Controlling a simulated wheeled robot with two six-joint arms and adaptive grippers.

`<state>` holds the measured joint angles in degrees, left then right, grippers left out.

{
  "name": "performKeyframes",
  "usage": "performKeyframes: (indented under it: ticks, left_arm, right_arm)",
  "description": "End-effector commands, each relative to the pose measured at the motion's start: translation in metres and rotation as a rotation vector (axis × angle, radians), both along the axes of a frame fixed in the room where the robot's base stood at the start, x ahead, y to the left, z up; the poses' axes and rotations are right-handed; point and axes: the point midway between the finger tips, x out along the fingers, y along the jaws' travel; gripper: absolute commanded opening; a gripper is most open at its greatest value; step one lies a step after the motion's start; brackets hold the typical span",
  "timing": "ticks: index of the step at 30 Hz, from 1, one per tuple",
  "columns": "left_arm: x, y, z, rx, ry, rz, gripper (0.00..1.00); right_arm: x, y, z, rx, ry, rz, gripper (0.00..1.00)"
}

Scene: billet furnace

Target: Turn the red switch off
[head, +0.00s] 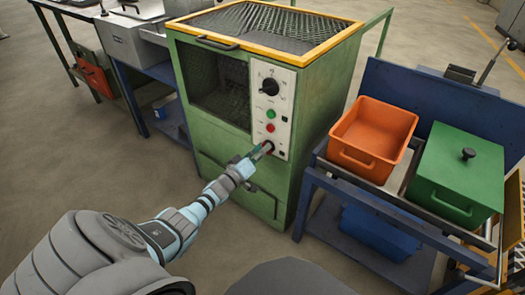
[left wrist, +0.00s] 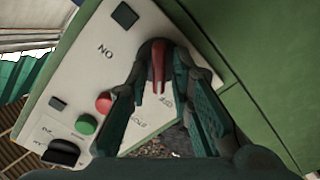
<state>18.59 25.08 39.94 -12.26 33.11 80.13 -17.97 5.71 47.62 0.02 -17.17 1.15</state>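The red switch (left wrist: 157,66) is a short red lever on a dark round base, on the white control panel (head: 270,98) of the green furnace (head: 312,100). In the left wrist view "ON" is printed to its left and "OFF" below it. My left gripper (head: 262,152) is at the panel's lower part and mostly hides the switch in the head view. In the left wrist view its fingers (left wrist: 163,75) are apart, one on each side of the lever. A gap shows between them and the lever; contact at the tips is unclear. My right gripper is not in view.
Above the switch on the panel are a red button (head: 270,128), a green button (head: 271,114) and a black knob (head: 270,87). To the right, a blue-framed cart (head: 375,205) carries an orange bin (head: 372,137) and a green lidded box (head: 457,172).

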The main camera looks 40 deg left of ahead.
Motion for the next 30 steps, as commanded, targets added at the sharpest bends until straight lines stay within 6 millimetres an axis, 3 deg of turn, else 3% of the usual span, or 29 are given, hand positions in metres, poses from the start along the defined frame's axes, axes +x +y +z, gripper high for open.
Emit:
performKeyframes:
  ticks: [9, 13, 24, 30]
  left_arm:
    - [0.000, 0.000, 0.001, 0.002, -0.001, 0.000, 0.30]
    - [-0.011, 0.001, 0.000, 0.004, 0.000, 0.000, 0.30]
    - [-0.104, -0.003, 0.000, 0.001, 0.003, -0.003, 0.30]
    - [-0.120, -0.003, 0.001, 0.002, 0.000, -0.001, 0.30]
  right_arm:
    - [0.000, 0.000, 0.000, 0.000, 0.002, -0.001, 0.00]
    - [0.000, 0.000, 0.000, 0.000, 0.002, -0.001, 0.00]
    - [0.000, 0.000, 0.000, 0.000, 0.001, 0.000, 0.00]
    - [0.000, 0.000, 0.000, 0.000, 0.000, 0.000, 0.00]
